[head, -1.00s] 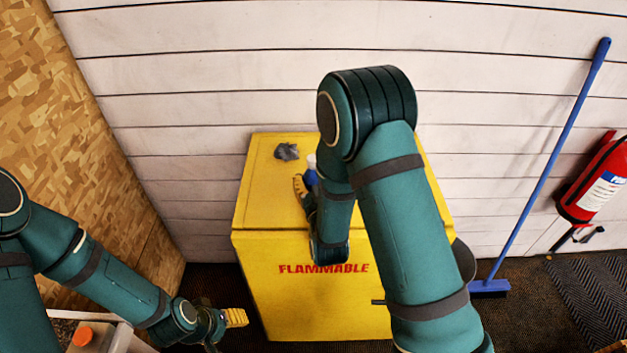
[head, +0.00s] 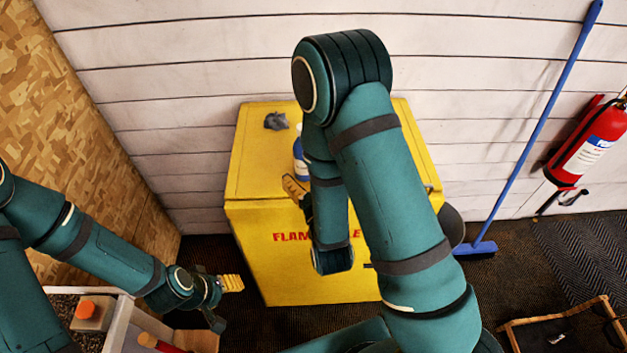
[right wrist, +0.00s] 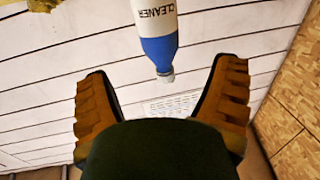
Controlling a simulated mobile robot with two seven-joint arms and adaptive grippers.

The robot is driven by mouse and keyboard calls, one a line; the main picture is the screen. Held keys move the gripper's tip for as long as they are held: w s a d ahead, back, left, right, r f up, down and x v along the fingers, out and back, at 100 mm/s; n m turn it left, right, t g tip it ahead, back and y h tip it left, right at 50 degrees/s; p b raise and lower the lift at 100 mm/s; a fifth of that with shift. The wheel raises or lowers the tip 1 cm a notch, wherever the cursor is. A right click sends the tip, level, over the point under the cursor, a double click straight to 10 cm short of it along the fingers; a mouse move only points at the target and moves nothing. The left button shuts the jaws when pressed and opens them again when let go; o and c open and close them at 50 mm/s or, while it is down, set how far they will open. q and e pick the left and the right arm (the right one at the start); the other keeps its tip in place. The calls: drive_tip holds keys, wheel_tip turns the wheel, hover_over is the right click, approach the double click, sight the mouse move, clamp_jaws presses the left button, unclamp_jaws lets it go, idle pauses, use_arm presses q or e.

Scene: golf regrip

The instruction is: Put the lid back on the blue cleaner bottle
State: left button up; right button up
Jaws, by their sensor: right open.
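The blue cleaner bottle (head: 299,168) stands on the yellow cabinet (head: 258,165), partly hidden by my right arm. In the right wrist view the bottle (right wrist: 160,48) shows its white CLEANER label, blue shoulder and a pale top end; I cannot tell whether that is a bare neck or a cap. My right gripper (head: 295,187) is just in front of the bottle. The right wrist view shows it open, its fingers apart with nothing held between them. My left gripper (head: 232,283) is low at the left, away from the cabinet; its opening is unclear. I cannot identify a separate lid.
A grey crumpled rag (head: 276,121) lies on the cabinet's back left. A blue broom (head: 535,140) and red extinguisher (head: 590,145) are at the right. A wooden crate (head: 510,325) is at lower right. An orange-capped container (head: 90,312) sits in a box at lower left.

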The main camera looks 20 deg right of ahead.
use_arm(q)
drive_tip(key=shift+s+a+r+p, duration=0.1)
drive_tip(key=shift+r+p, duration=1.7)
drive_tip(key=shift+r, duration=0.75)
use_arm(e)
drive_tip(key=shift+s+a, duration=0.15)
drive_tip(key=shift+s, duration=1.25)
wheel_tip(320, 180, down, 10)
drive_tip(key=s+m+g+y, duration=0.1)
drive_tip(key=s+m+g, duration=0.1)
drive_tip(key=g, duration=0.5)
drive_tip(key=s+a+f+n+g+y, duration=0.1)
drive_tip(key=s+a+f+g+y, duration=0.2)
drive_tip(key=s+a+g+y, duration=0.2)
drive_tip(key=shift+s+g, duration=1.45)
drive_tip(key=shift+g, duration=0.35)
drive_tip(key=shift+f, duration=0.15)
